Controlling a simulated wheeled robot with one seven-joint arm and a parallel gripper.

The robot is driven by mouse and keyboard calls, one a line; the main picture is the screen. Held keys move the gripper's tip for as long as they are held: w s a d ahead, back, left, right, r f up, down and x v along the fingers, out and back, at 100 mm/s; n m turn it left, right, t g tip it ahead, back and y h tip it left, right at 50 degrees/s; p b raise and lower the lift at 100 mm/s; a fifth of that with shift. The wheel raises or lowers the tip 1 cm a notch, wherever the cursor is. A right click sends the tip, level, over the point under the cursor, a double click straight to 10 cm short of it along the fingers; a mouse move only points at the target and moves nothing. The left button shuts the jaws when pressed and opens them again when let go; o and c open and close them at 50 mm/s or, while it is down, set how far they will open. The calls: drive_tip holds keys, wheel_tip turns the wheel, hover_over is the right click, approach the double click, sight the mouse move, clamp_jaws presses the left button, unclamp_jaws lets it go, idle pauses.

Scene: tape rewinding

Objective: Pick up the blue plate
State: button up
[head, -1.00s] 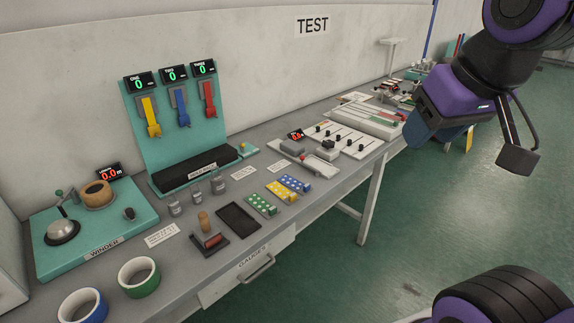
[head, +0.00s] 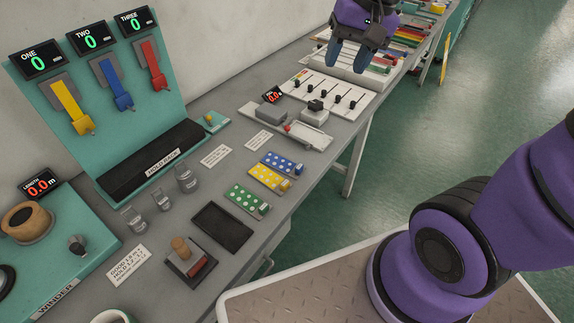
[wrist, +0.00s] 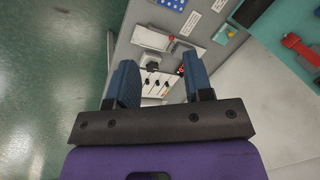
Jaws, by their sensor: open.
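The blue plate (head: 283,163), a flat blue strip with white dots, lies on the bench at the far end of a short row of dotted plates. A yellow plate (head: 269,178) and a green plate (head: 248,199) lie beside it, nearer the head camera. The blue plate also shows at the top edge of the wrist view (wrist: 172,4), partly cut off. My gripper (head: 349,57) is open and empty, beyond and above the blue plate, near the slider panel. In the wrist view its two blue fingers (wrist: 161,82) are spread apart.
A white slider panel (head: 335,97) and a scale-like tray (head: 290,127) stand beyond the plates. A black tray (head: 222,228) and a stamp-like block (head: 189,262) lie nearer. The teal hold rack (head: 130,95) stands at left.

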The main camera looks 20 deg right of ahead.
drive_tip(key=w+a+f+m+g, duration=0.1)
drive_tip(key=w+f+m+g, duration=0.25)
drive_tip(key=w+f, duration=0.55)
drive_tip(key=m+y, duration=0.1)
drive_tip(key=m, duration=0.3)
approach(300, 166)
drive_tip(key=shift+n+g, duration=0.25)
drive_tip(key=shift+g, duration=0.2)
drive_tip(key=x, duration=0.9)
drive_tip(key=shift+w+a+f, duration=0.1)
drive_tip(key=shift+w+f, duration=0.25)
drive_tip(key=shift+c, duration=0.2)
clamp_jaws()
